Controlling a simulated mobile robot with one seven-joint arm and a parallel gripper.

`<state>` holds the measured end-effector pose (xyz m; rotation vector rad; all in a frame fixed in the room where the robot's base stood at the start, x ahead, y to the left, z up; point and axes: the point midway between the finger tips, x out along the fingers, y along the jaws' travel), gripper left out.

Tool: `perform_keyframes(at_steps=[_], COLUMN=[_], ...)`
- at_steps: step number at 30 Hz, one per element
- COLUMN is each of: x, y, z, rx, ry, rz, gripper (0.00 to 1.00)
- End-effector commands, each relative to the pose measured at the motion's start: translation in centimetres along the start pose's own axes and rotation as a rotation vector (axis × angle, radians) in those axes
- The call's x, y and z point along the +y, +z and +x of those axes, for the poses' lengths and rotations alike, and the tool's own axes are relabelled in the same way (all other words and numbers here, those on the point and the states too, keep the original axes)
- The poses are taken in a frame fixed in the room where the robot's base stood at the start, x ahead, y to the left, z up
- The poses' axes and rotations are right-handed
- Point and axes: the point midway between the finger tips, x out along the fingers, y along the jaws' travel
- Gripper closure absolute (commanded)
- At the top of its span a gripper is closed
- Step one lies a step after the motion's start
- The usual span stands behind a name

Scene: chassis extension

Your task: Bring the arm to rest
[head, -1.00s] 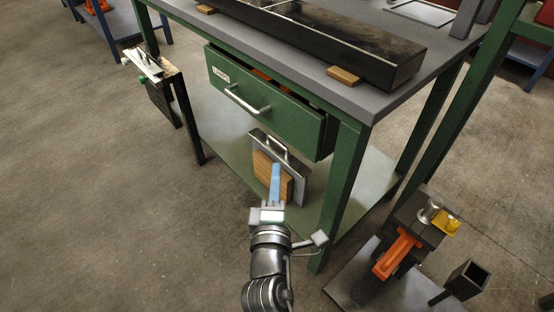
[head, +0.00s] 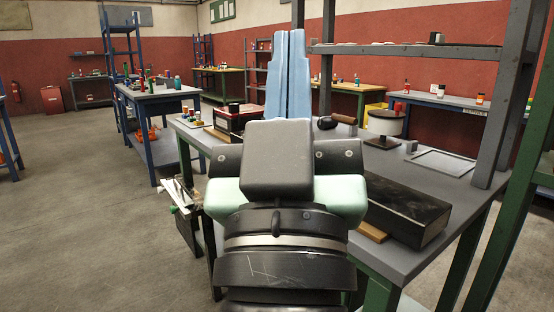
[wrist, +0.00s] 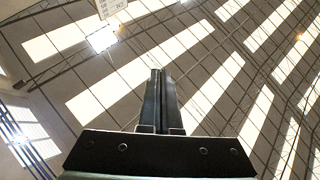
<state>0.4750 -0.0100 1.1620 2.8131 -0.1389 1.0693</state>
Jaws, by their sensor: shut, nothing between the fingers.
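My gripper (head: 289,75) stands upright in the middle of the head view, close to the camera. Its two light blue fingers point up and lie side by side, shut with nothing between them. In the wrist view my gripper (wrist: 157,75) shows its dark fingers together, pointing at the ceiling (wrist: 105,100) with its bright light panels. My wrist and forearm fill the lower middle of the head view and hide part of the workbench (head: 400,262) behind.
On the grey bench top lie a long black beam (head: 405,212) on wooden blocks, a flat tray (head: 443,163) and a round-topped stand (head: 385,124). A blue bench (head: 160,92) stands farther left. The floor at left is clear.

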Motion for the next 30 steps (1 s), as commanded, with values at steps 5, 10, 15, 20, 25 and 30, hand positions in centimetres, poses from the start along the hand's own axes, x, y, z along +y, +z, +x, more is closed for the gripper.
perform_keyframes(at_steps=[5, 10, 15, 20, 25, 30], x=[0.2, 0.7, 1.1, 1.6, 2.0, 2.4], y=[-9.0, -12.8, -16.6, -20.2, -24.0, -27.4], z=[3.0, 6.5, 10.0, 13.2, 16.7, 19.8], rx=[0.088, 0.087, 0.086, 0.086, 0.086, 0.085], ry=[-0.036, -0.035, -0.035, -0.035, -0.035, -0.035], rz=[0.161, 0.157, 0.155, 0.155, 0.155, 0.155], gripper=[1.00, 1.00, 1.00, 1.00, 1.00, 1.00])
